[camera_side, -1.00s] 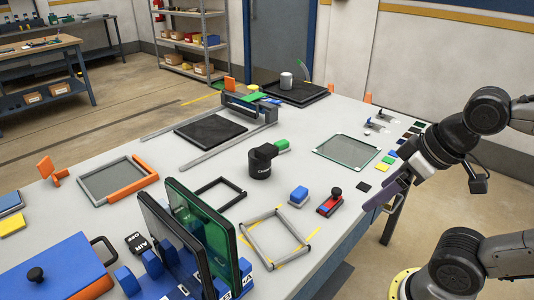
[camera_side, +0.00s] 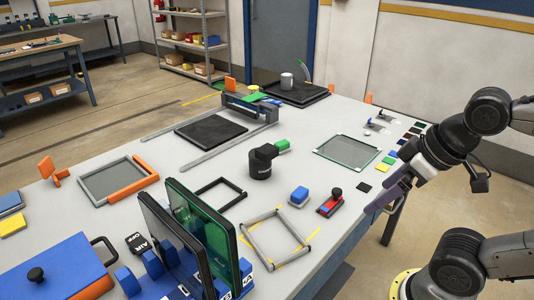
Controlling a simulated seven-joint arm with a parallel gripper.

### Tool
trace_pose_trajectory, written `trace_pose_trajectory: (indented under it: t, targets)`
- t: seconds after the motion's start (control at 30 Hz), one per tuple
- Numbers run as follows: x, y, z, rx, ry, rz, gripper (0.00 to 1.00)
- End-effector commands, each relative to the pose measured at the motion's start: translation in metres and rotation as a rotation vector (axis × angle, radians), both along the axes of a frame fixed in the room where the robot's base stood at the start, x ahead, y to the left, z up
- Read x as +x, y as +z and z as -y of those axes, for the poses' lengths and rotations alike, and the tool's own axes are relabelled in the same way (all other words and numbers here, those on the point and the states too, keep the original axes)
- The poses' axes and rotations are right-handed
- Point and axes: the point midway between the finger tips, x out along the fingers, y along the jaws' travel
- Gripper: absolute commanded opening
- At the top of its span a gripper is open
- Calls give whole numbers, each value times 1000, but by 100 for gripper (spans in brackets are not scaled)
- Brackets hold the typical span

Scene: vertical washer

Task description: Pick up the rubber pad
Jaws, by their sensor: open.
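I cannot tell for certain which dark piece is the rubber pad. A small flat black square (camera_side: 364,187) lies on the table near its right edge, and a larger flat dark slab (camera_side: 211,131) lies between two grey rails. My gripper (camera_side: 376,205) has purple-grey fingers and is at the table's right edge, just right of and below the small black square in the picture. It is open, nothing shows between its fingers, and it appears apart from the square. The gap between the fingers is hard to see from this side.
Coloured squares, including a yellow one (camera_side: 381,168) and a green one (camera_side: 388,160), line the right edge beside my arm. A glass plate (camera_side: 347,148) lies left of them.

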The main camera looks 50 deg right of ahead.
Motion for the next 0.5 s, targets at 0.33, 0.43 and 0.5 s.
trace_pose_trajectory:
  t: [0.33, 0.43, 0.5]
  targets:
    - [24, 70, 16, -299, 421, -29, 98]
    - [47, 98, 23, -391, 548, -62, 98]
    - [67, 116, 28, -454, 638, -93, 98]
